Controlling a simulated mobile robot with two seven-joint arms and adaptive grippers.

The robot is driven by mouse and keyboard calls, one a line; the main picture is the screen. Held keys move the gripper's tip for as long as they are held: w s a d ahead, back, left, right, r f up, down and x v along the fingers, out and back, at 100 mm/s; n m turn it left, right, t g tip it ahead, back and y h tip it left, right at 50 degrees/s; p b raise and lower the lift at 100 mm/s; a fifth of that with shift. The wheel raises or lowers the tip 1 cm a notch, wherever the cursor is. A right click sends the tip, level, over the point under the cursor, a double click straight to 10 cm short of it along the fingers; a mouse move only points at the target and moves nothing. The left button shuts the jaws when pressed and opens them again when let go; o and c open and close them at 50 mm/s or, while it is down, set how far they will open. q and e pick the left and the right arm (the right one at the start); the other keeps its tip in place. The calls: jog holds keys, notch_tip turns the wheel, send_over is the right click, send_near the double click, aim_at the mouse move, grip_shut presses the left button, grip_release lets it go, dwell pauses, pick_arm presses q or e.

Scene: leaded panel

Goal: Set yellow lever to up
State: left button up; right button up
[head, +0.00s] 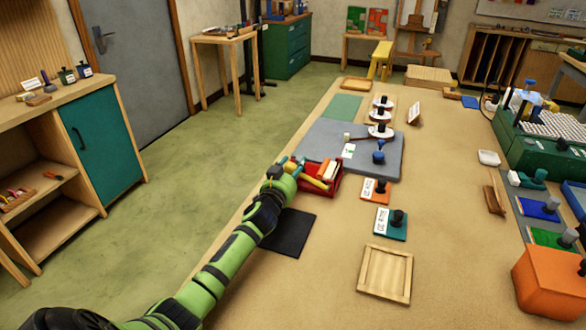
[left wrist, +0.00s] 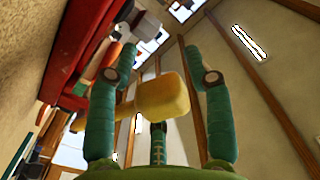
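The yellow lever (head: 314,183) sticks out from the near side of a red box (head: 335,188) on the grey board. Its yellow block-shaped end (left wrist: 165,96) shows large in the left wrist view, with a thinner stem running left toward the red box (left wrist: 75,45). My left gripper (head: 290,165) is at the box's left side, close to the lever. In the left wrist view my left gripper (left wrist: 160,75) is open, its green fingers spread on either side of the yellow end with gaps visible. I cannot tell the lever's exact setting. My right gripper is out of view.
A black mat (head: 289,234) lies below my left arm. Labelled orange (head: 370,190) and teal (head: 391,230) plates and a wooden tray (head: 385,273) stand to the right.

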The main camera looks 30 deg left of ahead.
pick_arm(q)
grip_shut()
jog(key=shift+s, duration=0.1)
jog(key=shift+d+r+m, duration=0.1)
jog(key=shift+d+m, duration=0.05)
jog(key=shift+m, duration=0.25)
